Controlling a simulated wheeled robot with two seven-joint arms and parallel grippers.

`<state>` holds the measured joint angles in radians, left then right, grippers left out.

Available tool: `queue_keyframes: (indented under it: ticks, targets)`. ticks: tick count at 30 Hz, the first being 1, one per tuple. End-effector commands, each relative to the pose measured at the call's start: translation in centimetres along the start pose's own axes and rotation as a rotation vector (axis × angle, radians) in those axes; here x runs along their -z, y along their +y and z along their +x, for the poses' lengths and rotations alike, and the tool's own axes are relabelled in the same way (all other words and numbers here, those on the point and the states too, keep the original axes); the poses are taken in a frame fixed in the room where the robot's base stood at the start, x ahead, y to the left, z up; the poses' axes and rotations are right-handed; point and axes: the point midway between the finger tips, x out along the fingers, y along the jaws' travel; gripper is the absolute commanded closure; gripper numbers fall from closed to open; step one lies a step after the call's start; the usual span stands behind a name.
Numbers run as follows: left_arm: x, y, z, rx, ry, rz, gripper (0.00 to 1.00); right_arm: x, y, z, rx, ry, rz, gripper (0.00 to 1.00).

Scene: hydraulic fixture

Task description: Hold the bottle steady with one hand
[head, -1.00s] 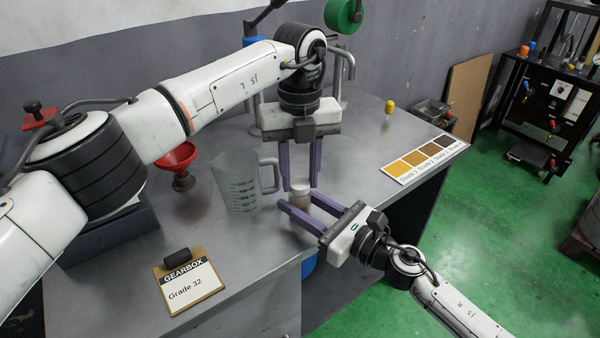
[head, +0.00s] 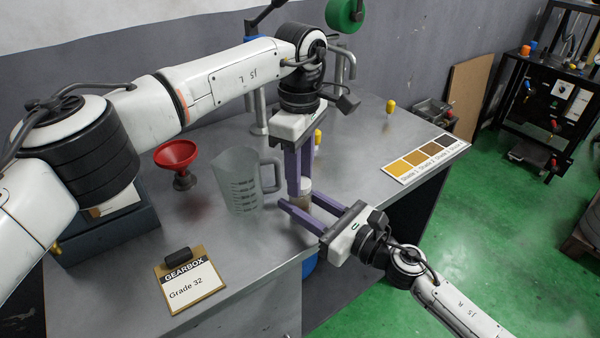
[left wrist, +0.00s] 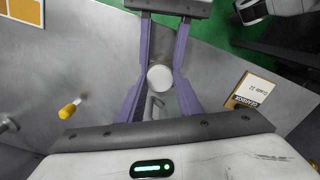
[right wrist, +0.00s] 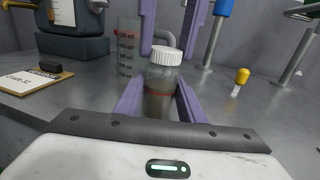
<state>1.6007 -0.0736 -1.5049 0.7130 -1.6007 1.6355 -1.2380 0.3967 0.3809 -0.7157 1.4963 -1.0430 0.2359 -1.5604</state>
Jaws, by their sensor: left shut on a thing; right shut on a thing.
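A small clear bottle (right wrist: 160,95) with a red line and a white ribbed cap (right wrist: 165,56) stands upright at the front edge of the bench. My right gripper (head: 299,200) is shut on the bottle's body from the side, one finger on each side in the right wrist view. My left gripper (head: 301,188) points straight down from above and is shut on the cap. In the left wrist view the round white cap (left wrist: 160,78) sits between its purple fingertips. In the head view the fingers hide much of the bottle.
A measuring jug (head: 238,185) stands close left of the bottle, with a red funnel (head: 177,155) beyond it. A clipboard reading "GEARBOX Grade 32" (head: 188,281) lies at the front. A shade card (head: 425,158) lies at the right.

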Motion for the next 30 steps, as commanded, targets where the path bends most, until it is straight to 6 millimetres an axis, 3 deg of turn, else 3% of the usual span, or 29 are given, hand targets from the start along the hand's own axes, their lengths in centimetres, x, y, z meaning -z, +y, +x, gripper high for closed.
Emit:
queue_keyframes:
  ticks: [3,9,13,14,18,26,30]
  targets:
    - [-0.1,0.1,-0.1,-0.002,0.000,0.260,0.88,0.1,0.0,0.0,0.001,0.001,0.000,1.00]
    - [-0.1,0.1,-0.1,-0.001,0.000,0.606,0.88,0.1,0.0,0.0,0.001,0.001,0.000,1.00]
    - [-0.1,0.1,-0.1,-0.001,0.000,0.592,0.88,0.1,0.0,0.0,0.001,0.002,0.000,1.00]
    - [-0.1,0.1,-0.1,-0.001,0.000,0.592,0.66,0.1,0.0,0.0,0.001,0.002,0.000,1.00]
    - [-0.1,0.1,0.0,-0.001,0.000,0.591,0.46,0.1,0.0,0.0,0.001,0.002,0.000,1.00]
    - [0.0,0.1,-0.1,-0.001,0.000,0.589,0.46,0.1,0.0,0.0,0.001,0.001,0.000,1.00]
    - [0.0,0.1,-1.1,-0.003,0.001,0.588,0.46,0.1,0.0,0.0,0.000,0.001,0.000,1.00]
